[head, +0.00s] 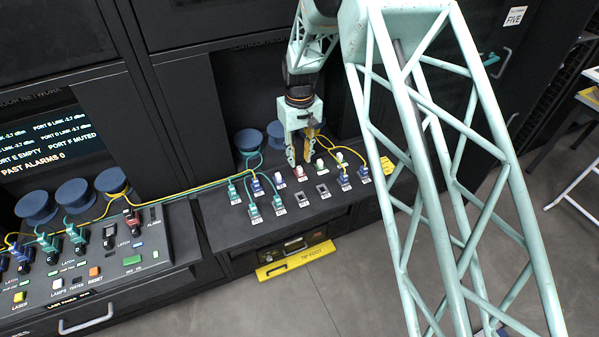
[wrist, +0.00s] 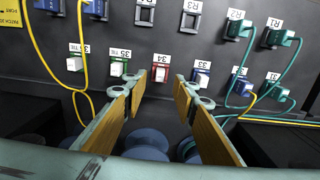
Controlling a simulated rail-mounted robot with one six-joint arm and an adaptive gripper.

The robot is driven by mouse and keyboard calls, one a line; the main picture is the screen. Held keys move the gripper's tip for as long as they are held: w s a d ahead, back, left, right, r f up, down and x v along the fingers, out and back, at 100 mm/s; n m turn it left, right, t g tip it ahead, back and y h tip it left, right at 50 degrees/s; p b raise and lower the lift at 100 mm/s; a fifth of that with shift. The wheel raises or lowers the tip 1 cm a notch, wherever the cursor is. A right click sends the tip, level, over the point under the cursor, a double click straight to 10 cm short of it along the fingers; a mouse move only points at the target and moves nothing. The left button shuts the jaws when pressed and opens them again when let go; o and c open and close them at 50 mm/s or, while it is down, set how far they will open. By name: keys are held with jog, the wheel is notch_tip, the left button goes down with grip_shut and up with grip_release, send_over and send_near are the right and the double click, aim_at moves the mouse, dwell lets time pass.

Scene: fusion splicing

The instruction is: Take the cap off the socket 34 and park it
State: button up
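The socket labelled 34 carries a white cap on a red base (wrist: 158,74); in the head view it is the red-and-white piece (head: 299,172) in the panel's back row. My gripper (wrist: 160,86) is open and empty. In the wrist view its two fingers stand apart on either side of the socket 34 cap, with no visible contact. In the head view my gripper (head: 299,160) hangs just behind and above that cap. Whether the fingertips are level with the cap is hard to tell.
White caps stand beside it on socket 35 (wrist: 119,67) and socket 33 (wrist: 201,77). Two empty square sockets, one at left (head: 302,199) and one at right (head: 322,190), lie in front. Teal plugs (head: 253,210) with cables fill the left; blue plugs (head: 345,183) with yellow cables sit right.

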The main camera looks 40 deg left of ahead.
aim_at(300, 167)
jog(key=shift+f+b, duration=1.2)
jog(key=shift+f, duration=1.3)
jog(key=shift+b, duration=0.4)
jog(key=shift+c, duration=0.6)
grip_shut()
jog(key=shift+r+p, duration=0.7)
jog(key=shift+r, duration=2.3)
